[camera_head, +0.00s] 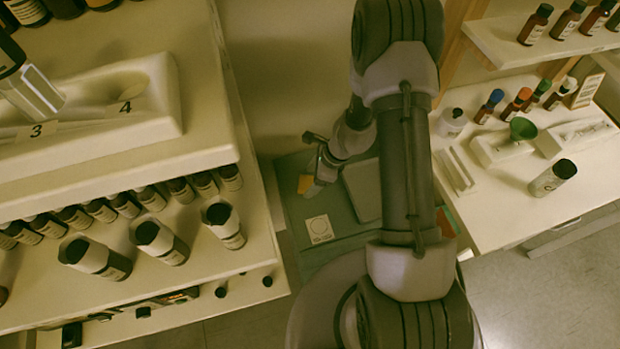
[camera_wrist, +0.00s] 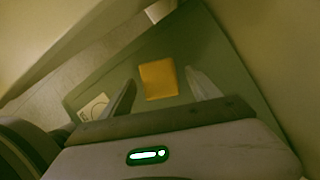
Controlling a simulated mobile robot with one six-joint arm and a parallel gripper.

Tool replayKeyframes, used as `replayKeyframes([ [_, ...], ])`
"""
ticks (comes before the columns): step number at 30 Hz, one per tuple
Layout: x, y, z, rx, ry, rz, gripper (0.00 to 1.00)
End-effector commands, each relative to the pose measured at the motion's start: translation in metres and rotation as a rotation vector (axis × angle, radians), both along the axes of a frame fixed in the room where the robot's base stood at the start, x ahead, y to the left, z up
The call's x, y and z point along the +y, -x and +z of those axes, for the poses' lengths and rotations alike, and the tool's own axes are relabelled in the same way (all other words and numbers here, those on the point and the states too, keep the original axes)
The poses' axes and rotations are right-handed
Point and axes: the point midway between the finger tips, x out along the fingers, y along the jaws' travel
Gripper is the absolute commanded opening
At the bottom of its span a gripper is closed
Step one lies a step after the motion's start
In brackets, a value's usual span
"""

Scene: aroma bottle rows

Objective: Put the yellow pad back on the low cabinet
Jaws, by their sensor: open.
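The yellow pad (camera_wrist: 158,79) lies flat on a grey-green top, which appears to be the low cabinet (camera_wrist: 215,45). In the head view the pad (camera_head: 304,184) shows as a small orange-yellow patch on the cabinet (camera_head: 345,232), at the left of my gripper. My gripper (camera_head: 316,186) points down over the cabinet. In the wrist view my gripper (camera_wrist: 164,88) is open, with one finger on each side of the pad in the picture. Nothing is held between the fingers. I cannot tell the exact gap between fingertips and pad.
A white square card with a ring (camera_head: 319,229) and a grey flat panel (camera_head: 363,190) are on the cabinet. A shelf unit (camera_head: 255,240) with bottles stands close at the left. A white bench (camera_head: 500,215) with bottles and a green funnel (camera_head: 522,129) stands at the right.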

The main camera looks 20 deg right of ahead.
Motion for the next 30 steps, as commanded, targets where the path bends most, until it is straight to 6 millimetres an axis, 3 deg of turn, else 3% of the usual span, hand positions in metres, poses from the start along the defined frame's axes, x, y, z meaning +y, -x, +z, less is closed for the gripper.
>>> replayKeyframes([
  [1, -0.005, 0.001, 0.019, -0.002, 0.001, -0.003, 0.71],
  [6, -0.023, 0.009, 0.067, -0.002, 0.001, -0.002, 0.71],
  [14, -0.038, 0.015, 0.103, -0.006, 0.001, 0.006, 0.71],
  [16, -0.034, 0.01, 0.124, -0.042, 0.012, 0.058, 0.71],
  [17, -0.03, 0.007, 0.141, -0.071, 0.02, 0.099, 0.71],
  [19, -0.015, 0.003, 0.195, -0.168, 0.054, 0.248, 0.71],
  [22, 0.013, 0.019, 0.286, -0.328, 0.137, 0.532, 0.71],
  [24, 0.032, 0.046, 0.341, -0.433, 0.216, 0.737, 0.71],
  [27, 0.049, 0.098, 0.4, -0.56, 0.359, 1.014, 0.71],
  [30, 0.052, 0.146, 0.43, -0.64, 0.501, 1.222, 0.71],
])
